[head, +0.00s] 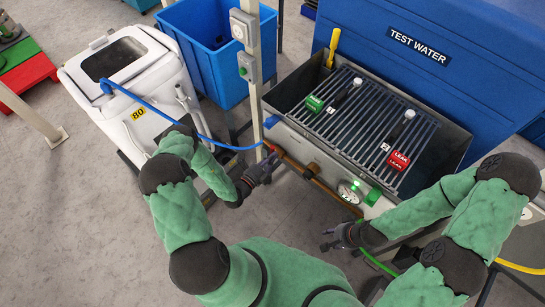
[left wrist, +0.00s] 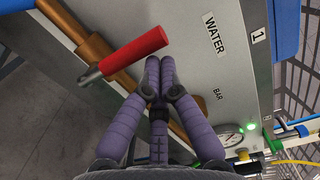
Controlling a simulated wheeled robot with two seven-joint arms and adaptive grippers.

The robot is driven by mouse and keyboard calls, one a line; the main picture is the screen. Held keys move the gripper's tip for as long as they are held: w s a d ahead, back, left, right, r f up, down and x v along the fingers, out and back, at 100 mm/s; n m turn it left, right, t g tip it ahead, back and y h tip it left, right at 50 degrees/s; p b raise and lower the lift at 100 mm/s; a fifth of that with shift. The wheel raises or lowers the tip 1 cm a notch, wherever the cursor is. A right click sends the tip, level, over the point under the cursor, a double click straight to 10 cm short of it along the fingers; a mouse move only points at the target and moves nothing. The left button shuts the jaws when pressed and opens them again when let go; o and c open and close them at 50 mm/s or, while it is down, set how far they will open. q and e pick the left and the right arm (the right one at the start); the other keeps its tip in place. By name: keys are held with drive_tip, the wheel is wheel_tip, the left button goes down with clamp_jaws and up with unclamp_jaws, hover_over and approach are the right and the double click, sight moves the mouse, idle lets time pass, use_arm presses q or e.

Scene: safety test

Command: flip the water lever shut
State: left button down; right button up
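The water lever (left wrist: 125,53) has a red grip on a metal arm in the left wrist view. It lies slanted across a copper pipe (left wrist: 92,45), beside a panel marked WATER (left wrist: 215,35). In the head view I cannot make the lever out clearly near my left gripper. My left gripper (left wrist: 159,65) has its purple fingers drawn together just below the red grip, with nothing seen between them. It also shows in the head view (head: 270,168) beside the pipe. My right gripper (head: 328,238) has spread fingers and is empty, below the gauge.
A gauge (head: 349,192) with a green light sits on the front of the test tank (head: 440,140). A grey post (head: 255,95) stands close to my left gripper. A white machine (head: 150,105) with a blue hose (head: 205,130) stands at the left.

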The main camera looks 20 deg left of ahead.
use_arm(q)
drive_tip(key=v, duration=1.2)
idle(0.5)
